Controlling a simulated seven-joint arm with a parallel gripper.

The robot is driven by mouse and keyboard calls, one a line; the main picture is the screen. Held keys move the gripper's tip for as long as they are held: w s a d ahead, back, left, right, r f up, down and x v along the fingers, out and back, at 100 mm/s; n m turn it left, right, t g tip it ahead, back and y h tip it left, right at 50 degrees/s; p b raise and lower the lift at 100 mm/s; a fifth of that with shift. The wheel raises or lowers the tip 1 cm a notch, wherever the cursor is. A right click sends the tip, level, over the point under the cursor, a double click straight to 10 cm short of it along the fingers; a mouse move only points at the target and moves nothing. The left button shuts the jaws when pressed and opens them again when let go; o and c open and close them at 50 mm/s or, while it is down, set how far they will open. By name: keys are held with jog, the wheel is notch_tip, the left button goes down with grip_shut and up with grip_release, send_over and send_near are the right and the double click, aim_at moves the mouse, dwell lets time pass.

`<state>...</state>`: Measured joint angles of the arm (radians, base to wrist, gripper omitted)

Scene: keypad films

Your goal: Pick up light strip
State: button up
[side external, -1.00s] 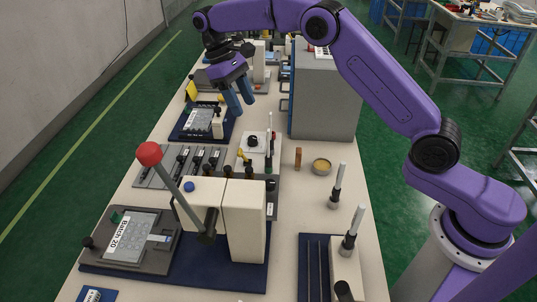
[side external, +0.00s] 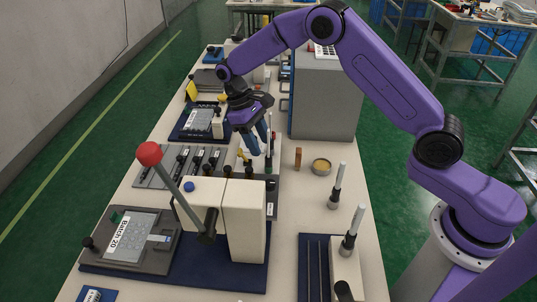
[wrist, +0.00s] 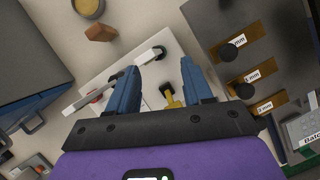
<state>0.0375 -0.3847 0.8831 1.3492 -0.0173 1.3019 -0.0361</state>
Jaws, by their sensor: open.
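My gripper (side external: 262,151) is open, pointing down over the white plate on the middle of the bench. In the wrist view, its fingers (wrist: 159,66) stand apart above that white plate (wrist: 112,62). A white bar with a green end (wrist: 152,54) shows just beyond the fingertips. A yellow piece (wrist: 168,97) shows between the fingers. A longer pale bar with a red end (wrist: 88,95) lies across the view to the left of the fingers. No piece is labelled as the light strip, so I cannot tell which it is. Nothing is held.
A brown block (side external: 298,158) and a round dish (side external: 321,167) stand right of the plate. A grey cabinet (side external: 325,95) rises behind them. A press with a red-knobbed lever (side external: 149,154) stands in front. A dark slotted tray (wrist: 240,20) with labelled tan strips lies alongside.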

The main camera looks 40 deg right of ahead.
jog(key=shift+x, duration=2.7)
jog(key=shift+w, duration=0.1)
grip_shut()
